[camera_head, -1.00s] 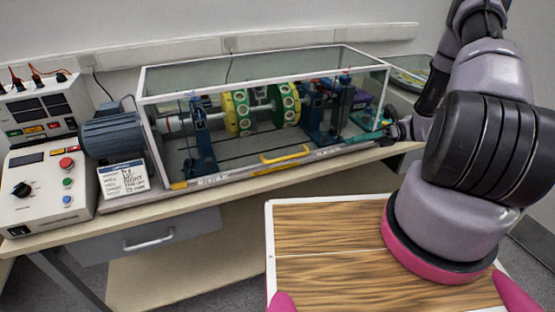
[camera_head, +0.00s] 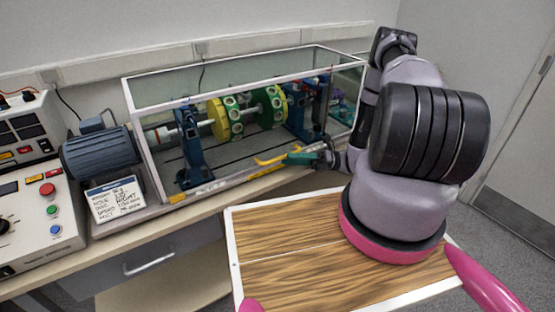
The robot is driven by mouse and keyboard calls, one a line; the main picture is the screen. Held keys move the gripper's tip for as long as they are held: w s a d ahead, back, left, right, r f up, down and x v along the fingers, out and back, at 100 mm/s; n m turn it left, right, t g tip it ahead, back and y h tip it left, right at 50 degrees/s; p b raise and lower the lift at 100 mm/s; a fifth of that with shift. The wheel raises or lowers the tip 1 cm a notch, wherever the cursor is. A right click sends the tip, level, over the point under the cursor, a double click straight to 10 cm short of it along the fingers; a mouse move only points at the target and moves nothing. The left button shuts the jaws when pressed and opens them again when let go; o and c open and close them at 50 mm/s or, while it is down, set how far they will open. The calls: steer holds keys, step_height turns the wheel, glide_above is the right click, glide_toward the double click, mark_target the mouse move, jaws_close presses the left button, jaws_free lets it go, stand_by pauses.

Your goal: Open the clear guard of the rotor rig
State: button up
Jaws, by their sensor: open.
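The clear guard (camera_head: 150,97) is a box with white edges standing closed over the rotor rig on the bench. Inside it are a yellow disc (camera_head: 219,119), a green disc (camera_head: 270,105) and blue bearing stands (camera_head: 190,150). A yellow handle (camera_head: 264,161) sits at the guard's lower front edge. My gripper (camera_head: 291,158) has green fingers pointing left at the handle's right end. The fingers are open. They overlap the handle's end in the view, and I cannot tell whether they touch it.
A control box (camera_head: 35,215) with coloured buttons is at the far left. A drawer with a metal handle (camera_head: 149,263) is under the bench. Floor shows at the right.

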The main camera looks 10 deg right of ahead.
mark_target(279, 159)
steer(key=x, duration=0.5)
jaws_close()
steer(key=shift+d, duration=0.1)
stand_by(1.3)
